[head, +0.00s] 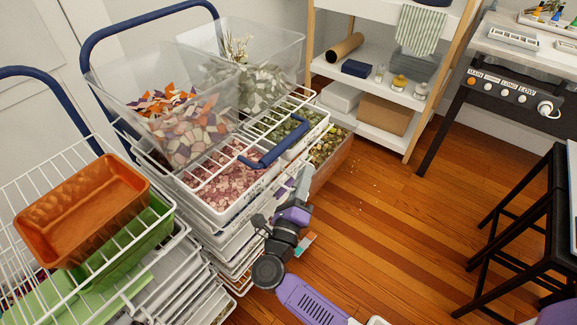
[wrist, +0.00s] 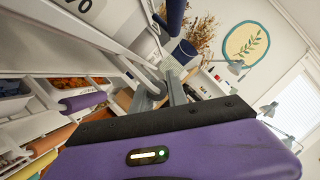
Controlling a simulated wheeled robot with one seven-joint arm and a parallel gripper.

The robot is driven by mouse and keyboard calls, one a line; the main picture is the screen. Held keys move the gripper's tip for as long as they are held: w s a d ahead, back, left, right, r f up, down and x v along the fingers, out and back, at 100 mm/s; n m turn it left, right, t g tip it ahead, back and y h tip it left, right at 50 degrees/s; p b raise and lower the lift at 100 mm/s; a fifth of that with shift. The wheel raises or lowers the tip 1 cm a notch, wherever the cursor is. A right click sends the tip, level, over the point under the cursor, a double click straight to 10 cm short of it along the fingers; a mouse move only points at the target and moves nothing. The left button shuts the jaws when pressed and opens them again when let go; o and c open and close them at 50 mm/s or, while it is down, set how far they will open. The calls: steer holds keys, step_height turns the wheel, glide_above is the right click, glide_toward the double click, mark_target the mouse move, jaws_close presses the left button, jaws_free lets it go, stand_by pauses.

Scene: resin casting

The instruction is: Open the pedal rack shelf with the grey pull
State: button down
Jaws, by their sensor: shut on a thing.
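The pedal rack stands at left centre in the head view, a stack of white wire shelves (head: 215,215) with blue tube handles. My purple gripper (head: 301,186) is at the rack's front right side, below the top bins. In the wrist view its two grey fingers (wrist: 163,94) are closed around a light grey bar, which looks like the grey pull (wrist: 147,72). The fingers hide part of it. In the head view the pull and fingertips are too small to tell apart. Whether this shelf stands out from the others is unclear.
Clear bins of coloured chips (head: 180,115) sit on top of the rack. Another wire rack with an orange tub (head: 85,210) stands at left. A wooden shelf unit (head: 375,110) is behind, and a black stool (head: 535,220) at right.

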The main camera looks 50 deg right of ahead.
steer(key=s+p, duration=0.1)
steer(key=s, duration=1.9)
steer(key=shift+s+d+p, duration=0.15)
steer(key=shift+d+p, duration=0.15)
steer(key=c, duration=1.3)
jaws_free()
steer(key=b+v, duration=0.1)
steer(key=v, duration=0.6)
steer(key=shift+s+a, duration=0.15)
steer(key=shift+a, duration=0.2)
steer(key=shift+f, duration=0.15)
